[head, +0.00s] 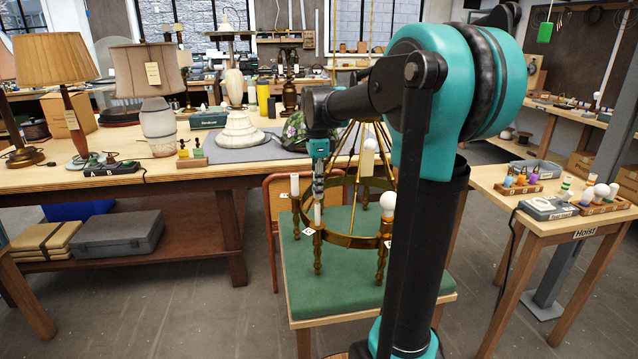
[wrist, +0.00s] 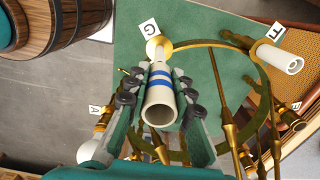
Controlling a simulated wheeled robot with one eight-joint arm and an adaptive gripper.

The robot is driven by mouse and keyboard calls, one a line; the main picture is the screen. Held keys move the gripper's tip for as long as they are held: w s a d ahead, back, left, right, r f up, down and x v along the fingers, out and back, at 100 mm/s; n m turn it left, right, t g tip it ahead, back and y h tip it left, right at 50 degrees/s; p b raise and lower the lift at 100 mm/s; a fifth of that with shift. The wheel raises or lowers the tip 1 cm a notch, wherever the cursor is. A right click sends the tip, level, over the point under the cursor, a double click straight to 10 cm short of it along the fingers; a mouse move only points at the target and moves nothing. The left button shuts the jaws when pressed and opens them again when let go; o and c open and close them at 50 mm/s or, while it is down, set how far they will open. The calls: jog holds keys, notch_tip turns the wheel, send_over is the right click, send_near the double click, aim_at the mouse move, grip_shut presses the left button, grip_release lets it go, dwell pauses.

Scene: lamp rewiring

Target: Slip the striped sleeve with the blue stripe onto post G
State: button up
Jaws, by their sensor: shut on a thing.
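The striped sleeve (wrist: 160,98), a white tube with blue bands, is held between the fingers of my gripper (wrist: 158,92) in the wrist view. Its open end faces the camera. The tag G (wrist: 149,27) is just past the sleeve's far end, beside a pale rounded part on the brass ring (wrist: 266,85). The sleeve hides most of post G, so I cannot tell whether it is around the post. In the head view my gripper (head: 318,186) points down over the near left of the brass chandelier (head: 340,239).
A white sleeve (wrist: 283,58) stands by tag F. A white globe bulb (head: 388,201) is on the ring's right in the head view. Brass rods rise from the ring to the right of my gripper.

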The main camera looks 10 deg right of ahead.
aim_at(317, 225)
jog(key=shift+f, duration=4.6)
jog(key=shift+a+f, duration=0.15)
jog(key=o, duration=0.9)
jog(key=shift+c, duration=0.2)
